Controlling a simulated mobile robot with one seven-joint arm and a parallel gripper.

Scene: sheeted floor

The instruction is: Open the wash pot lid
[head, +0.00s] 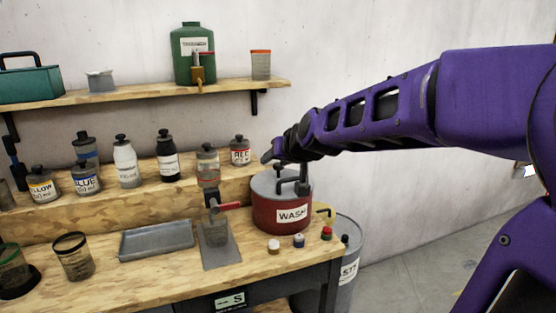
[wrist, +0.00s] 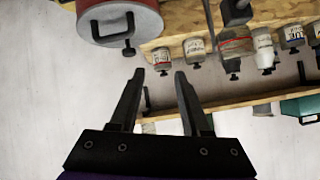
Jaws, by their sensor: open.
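The wash pot (head: 283,213) is a red pot labelled WASH on the right end of the workbench. Its grey lid (head: 264,184) sits on top, with a black handle standing up from it. In the wrist view the lid (wrist: 118,18) shows at the upper left, with its dark handle (wrist: 112,37) along the near edge. My gripper (wrist: 160,73) is open and empty, its two fingers apart from the handle. In the head view my gripper (head: 275,155) is just above the lid; its fingers overlap the handle there, so the exact gap is hard to judge.
A valve with a red lever (head: 228,206) stands left of the pot. Small capped jars (head: 298,241) sit in front of it. Several bottles (head: 125,165) line the raised step. A shelf (head: 140,96) holds a green jug (head: 194,55). A grey drum (head: 347,245) stands right of the bench.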

